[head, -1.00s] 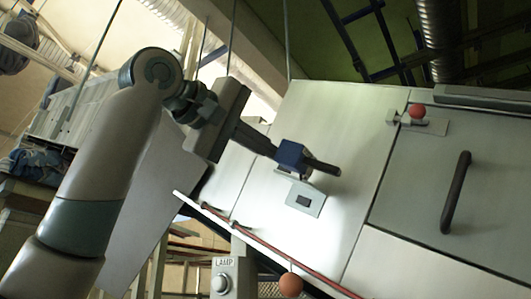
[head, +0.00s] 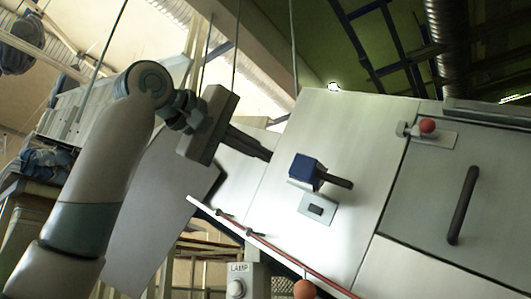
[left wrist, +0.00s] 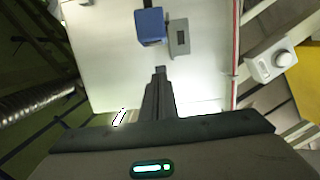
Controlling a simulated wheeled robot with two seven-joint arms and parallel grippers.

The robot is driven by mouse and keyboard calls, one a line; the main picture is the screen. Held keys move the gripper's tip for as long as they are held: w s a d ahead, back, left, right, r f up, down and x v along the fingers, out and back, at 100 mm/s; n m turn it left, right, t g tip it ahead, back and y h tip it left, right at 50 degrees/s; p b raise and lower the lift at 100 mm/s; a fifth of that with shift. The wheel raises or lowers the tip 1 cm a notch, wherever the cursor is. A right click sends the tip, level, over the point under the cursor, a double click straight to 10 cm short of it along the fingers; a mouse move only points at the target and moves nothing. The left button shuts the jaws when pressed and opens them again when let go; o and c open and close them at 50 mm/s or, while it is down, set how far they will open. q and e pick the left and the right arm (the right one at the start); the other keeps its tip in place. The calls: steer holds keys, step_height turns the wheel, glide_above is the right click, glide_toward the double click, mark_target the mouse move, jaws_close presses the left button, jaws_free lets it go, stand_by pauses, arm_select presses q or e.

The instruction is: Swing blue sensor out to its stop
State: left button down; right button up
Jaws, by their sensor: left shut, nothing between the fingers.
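The blue sensor (head: 304,167) is a small blue block on the pale cabinet panel (head: 345,130), with a dark bar (head: 336,181) sticking out to its right. Just below it is a grey plate (head: 314,208) with a dark window. My left gripper (head: 268,154) is shut and empty, its fingertips to the left of the sensor with a visible gap. In the left wrist view the sensor (left wrist: 150,26) is ahead of the fingertips (left wrist: 160,70), apart from them, with the grey plate (left wrist: 179,37) beside it. My right gripper is not in view.
A red knob (head: 427,125) on a latch and a dark handle (head: 462,205) are at the right of the cabinet. A red rod (head: 270,246) runs along the lower edge, above an orange ball (head: 305,289) and a lamp knob box (head: 238,285).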

arm_select(q)
steer(key=b+v, duration=0.3)
steer(key=v, duration=0.5)
steer(key=shift+d+f+b, duration=0.25)
steer(key=shift+b, duration=0.15)
